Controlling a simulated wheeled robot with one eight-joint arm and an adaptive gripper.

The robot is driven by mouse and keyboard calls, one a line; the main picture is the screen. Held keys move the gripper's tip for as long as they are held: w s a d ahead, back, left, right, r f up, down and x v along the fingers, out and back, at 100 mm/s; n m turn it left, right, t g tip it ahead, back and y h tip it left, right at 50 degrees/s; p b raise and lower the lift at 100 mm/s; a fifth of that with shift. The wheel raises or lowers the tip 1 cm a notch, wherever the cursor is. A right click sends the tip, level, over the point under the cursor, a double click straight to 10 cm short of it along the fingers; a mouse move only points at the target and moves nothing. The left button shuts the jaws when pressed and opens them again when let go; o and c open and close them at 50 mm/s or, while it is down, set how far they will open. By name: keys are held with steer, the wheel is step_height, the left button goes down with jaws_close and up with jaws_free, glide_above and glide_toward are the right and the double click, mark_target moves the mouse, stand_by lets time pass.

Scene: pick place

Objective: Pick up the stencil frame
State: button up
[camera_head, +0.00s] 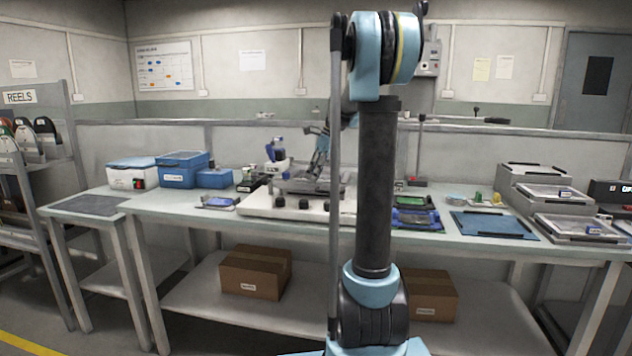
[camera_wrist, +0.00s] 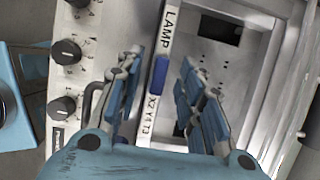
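The stencil frame (camera_wrist: 205,52) shows in the wrist view as a pale metal frame around a plate with small dark holes. A white label strip with dark lettering and a blue tab runs along its left bar. My gripper (camera_wrist: 161,62) is open, with one blue-padded finger on each side of that bar. Gaps show between the fingers and the bar; I cannot tell how far the fingertips reach down. In the head view my gripper (camera_head: 318,160) is over the white printer base (camera_head: 262,203) at the bench's middle, and my arm hides part of it.
Knobs (camera_wrist: 66,52) line the printer base beside my gripper. Blue bins (camera_head: 184,168) stand to the left. A blue mat (camera_head: 492,226) and several framed trays (camera_head: 553,194) are to the right. A low partition (camera_head: 240,140) runs behind the bench (camera_head: 160,205).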

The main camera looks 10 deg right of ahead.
jaws_close()
steer(key=shift+r, duration=0.1)
